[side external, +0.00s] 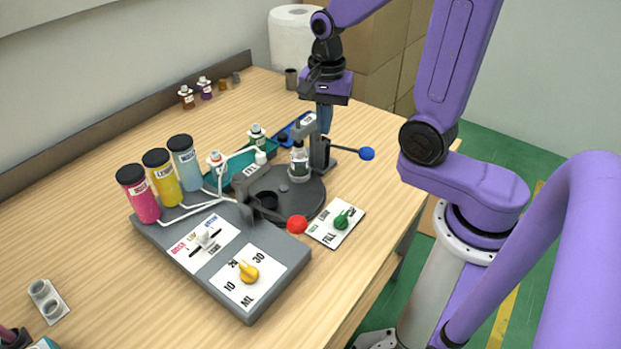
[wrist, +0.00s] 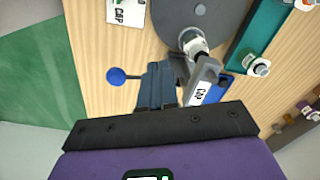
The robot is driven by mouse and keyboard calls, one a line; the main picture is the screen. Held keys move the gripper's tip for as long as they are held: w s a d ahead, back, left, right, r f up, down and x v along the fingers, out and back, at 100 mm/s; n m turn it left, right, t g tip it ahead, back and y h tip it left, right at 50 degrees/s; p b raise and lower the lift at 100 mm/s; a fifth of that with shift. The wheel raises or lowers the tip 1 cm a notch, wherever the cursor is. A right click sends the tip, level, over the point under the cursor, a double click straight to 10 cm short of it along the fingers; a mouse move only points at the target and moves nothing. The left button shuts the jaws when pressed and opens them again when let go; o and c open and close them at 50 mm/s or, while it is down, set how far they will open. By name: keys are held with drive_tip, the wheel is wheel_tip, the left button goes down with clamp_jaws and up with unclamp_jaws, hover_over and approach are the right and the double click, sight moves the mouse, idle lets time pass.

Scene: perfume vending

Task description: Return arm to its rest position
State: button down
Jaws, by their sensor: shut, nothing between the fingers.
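My gripper (side external: 324,120) is shut and empty. In the side external view it hangs fingers down, above and behind the capping press (side external: 318,150). The wrist view shows my gripper (wrist: 158,75) with its fingers together, close beside the press (wrist: 203,78) in the picture; I cannot tell the exact gap. The press has a lever with a blue ball (side external: 367,153). A clear bottle (side external: 299,162) stands under the press on the dark round turntable (side external: 312,200).
A grey dosing console (side external: 225,262) carries pink, yellow and light blue cylinders. A fill/cap switch plate (side external: 325,236) lies in front of the turntable. A teal tray (side external: 240,172) holds small bottles. A paper roll (side external: 293,40) and cardboard boxes (side external: 385,50) stand at the back. The left tabletop is mostly clear.

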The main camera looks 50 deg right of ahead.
drive_tip(key=s+a+n, duration=0.2)
drive_tip(key=s+n, duration=0.7)
drive_tip(key=n, duration=0.4)
drive_tip(key=s+a+r+n, duration=0.1)
drive_tip(key=s+a+n, duration=0.2)
drive_tip(key=s+n, duration=0.6)
drive_tip(key=shift+a+r+n, duration=0.2)
drive_tip(key=shift+r+n, duration=0.05)
drive_tip(key=shift+n, duration=1.85)
